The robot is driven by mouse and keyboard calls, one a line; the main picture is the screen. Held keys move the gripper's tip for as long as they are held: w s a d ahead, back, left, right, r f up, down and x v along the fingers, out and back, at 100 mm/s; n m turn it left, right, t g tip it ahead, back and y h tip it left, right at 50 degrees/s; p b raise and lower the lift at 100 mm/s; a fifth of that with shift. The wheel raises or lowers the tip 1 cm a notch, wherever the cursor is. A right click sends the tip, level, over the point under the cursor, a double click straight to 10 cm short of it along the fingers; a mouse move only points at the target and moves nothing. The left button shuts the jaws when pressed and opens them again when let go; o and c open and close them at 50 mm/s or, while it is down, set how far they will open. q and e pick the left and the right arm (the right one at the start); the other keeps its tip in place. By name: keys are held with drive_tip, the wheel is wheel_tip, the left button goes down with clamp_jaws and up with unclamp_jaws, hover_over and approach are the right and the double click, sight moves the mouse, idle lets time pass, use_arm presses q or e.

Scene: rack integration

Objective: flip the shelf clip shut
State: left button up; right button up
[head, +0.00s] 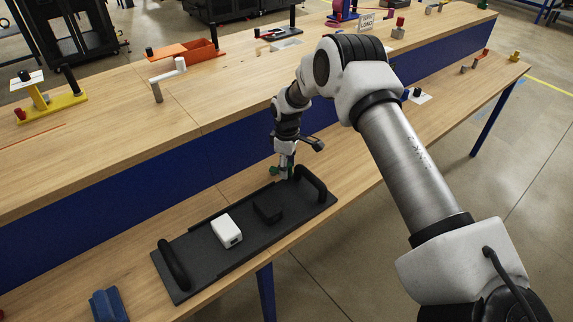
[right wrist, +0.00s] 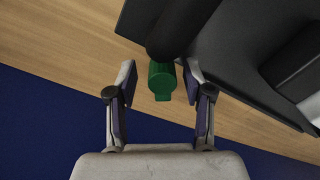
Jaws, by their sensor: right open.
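A small green piece (right wrist: 161,82), which looks like the shelf clip, sits at the edge of the black tray (right wrist: 145,25) by its dark round handle. My right gripper (right wrist: 160,80) is open, with its two fingers on either side of the green piece and gaps visible. In the head view my right gripper (head: 284,170) points down at the tray's far corner, and bits of green show there. Whether the clip is open or shut cannot be told. My left gripper is not in view.
The black tray (head: 190,268) lies on the lower wooden shelf (head: 125,250) with a raised handle at each end. A white box (head: 226,231) and a black box (head: 268,208) stand on it. A blue block (head: 108,305) is at the near left. The upper bench carries several tools.

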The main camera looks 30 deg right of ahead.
drive_tip(key=shift+s+r, duration=0.25)
clamp_jaws()
drive_tip(key=shift+a, duration=0.1)
drive_tip(key=shift+s+a+m+p, duration=0.15)
drive_tip(key=shift+a+m+p, duration=0.2)
drive_tip(key=shift+m, duration=0.5)
drive_tip(key=shift+s+a+m+p, duration=0.15)
drive_tip(key=shift+m+p, duration=0.25)
drive_tip(key=shift+m, duration=0.45)
drive_tip(key=shift+a+m+p, duration=0.2)
drive_tip(key=shift+a+m, duration=0.1)
drive_tip(key=shift+m, duration=0.4)
drive_tip(key=shift+a+m+p, duration=0.2)
drive_tip(key=shift+a+m, duration=0.1)
drive_tip(key=shift+m, duration=0.4)
drive_tip(key=shift+s+f, duration=0.1)
unclamp_jaws()
drive_tip(key=shift+a, duration=0.1)
